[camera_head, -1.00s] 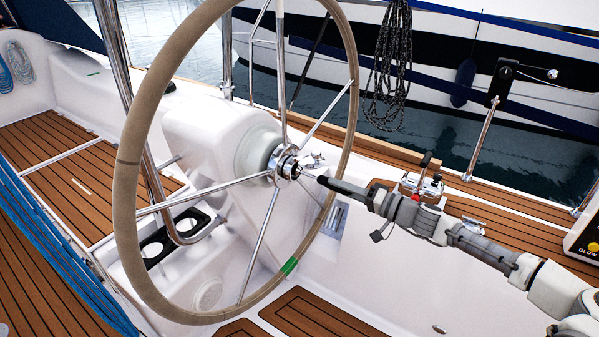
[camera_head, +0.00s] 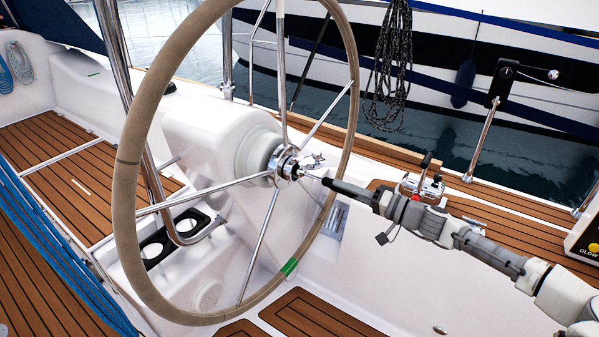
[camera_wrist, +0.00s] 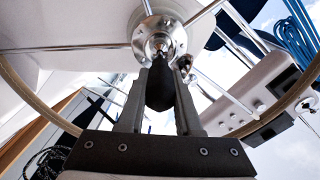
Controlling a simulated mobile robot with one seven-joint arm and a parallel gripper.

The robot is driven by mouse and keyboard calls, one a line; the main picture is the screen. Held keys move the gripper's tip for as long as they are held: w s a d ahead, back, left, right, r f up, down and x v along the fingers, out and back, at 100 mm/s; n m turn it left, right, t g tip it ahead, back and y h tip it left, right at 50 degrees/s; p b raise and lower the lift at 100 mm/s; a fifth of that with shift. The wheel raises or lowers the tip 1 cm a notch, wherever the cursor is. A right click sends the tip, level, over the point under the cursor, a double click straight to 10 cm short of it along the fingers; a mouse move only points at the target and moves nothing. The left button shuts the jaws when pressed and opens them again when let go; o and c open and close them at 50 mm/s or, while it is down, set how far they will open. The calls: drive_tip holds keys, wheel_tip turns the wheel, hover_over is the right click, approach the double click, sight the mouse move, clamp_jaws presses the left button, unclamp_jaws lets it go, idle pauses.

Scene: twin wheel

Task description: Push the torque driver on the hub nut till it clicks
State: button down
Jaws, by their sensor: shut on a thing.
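The torque driver is a black, round-ended tool (camera_wrist: 160,88), held between the two grey fingers of my gripper (camera_wrist: 160,72) in the wrist view. In the head view my gripper (camera_head: 338,187) reaches in from the right, with the dark driver pointing at the wheel's hub. The shiny metal hub (camera_head: 287,164) sits at the meeting of the spokes. In the wrist view the hub (camera_wrist: 158,36) lies straight beyond the driver. The hub nut and the driver's working end are mostly hidden there, so I cannot tell whether they are seated together.
The large steering wheel rim (camera_head: 128,160) and its spokes surround the hub. A white pedestal (camera_head: 205,135) stands behind it. A metal winch-like fitting (camera_head: 425,183) is close behind my arm. The cockpit floor below the arm is clear.

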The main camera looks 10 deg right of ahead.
drive_tip(key=shift+v, duration=2.85)
drive_tip(key=shift+s+d, duration=0.1)
drive_tip(key=shift+p+v, duration=0.3)
drive_tip(key=shift+v, duration=2.05)
